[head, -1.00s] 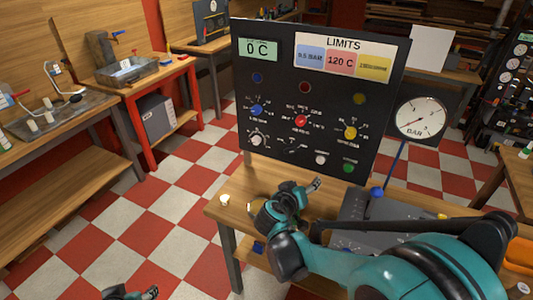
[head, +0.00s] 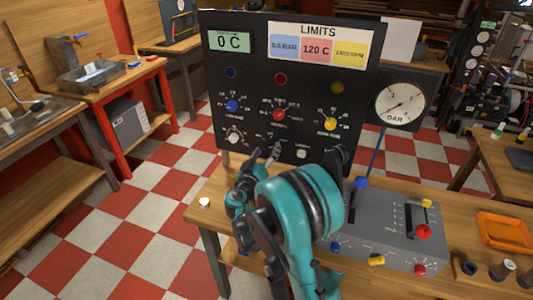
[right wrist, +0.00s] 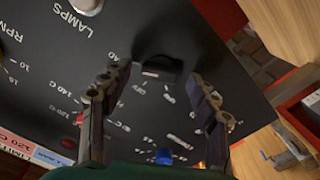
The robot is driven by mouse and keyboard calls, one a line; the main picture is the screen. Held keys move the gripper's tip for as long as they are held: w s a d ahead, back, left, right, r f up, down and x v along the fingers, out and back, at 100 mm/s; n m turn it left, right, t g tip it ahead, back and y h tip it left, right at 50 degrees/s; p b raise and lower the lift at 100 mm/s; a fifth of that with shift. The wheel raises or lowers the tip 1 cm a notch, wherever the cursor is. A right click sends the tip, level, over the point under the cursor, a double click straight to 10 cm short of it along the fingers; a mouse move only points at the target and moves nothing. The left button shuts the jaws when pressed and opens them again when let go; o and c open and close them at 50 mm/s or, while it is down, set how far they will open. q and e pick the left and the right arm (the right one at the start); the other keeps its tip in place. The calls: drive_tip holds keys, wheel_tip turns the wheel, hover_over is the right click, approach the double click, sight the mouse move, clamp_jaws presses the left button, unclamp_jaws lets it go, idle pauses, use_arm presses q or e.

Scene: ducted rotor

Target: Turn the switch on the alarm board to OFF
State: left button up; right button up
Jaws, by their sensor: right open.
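The alarm board (head: 290,60) is a black upright panel at the back of the table, with coloured knobs, lamps and a LIMITS label. In the right wrist view a black switch (right wrist: 158,70) sticks out of the board (right wrist: 40,80), with small lettering around it that I cannot read. My right gripper (right wrist: 155,80) is open, its two fingers on either side of the switch with gaps to both. My left gripper is out of view.
Blue (head: 232,105), red (head: 279,114) and yellow (head: 330,124) knobs and a white button (head: 301,154) sit close around. A pressure gauge (head: 400,102) stands right of the board. A grey control box (head: 385,225) and orange tray (head: 503,231) are on the table.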

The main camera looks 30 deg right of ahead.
drive_tip(key=shift+w+d, duration=0.15)
drive_tip(key=shift+d, duration=0.05)
drive_tip(key=shift+c, duration=0.3)
drive_tip(key=c, duration=1.1)
drive_tip(key=shift+n, duration=0.3)
drive_tip(key=n, duration=1.1)
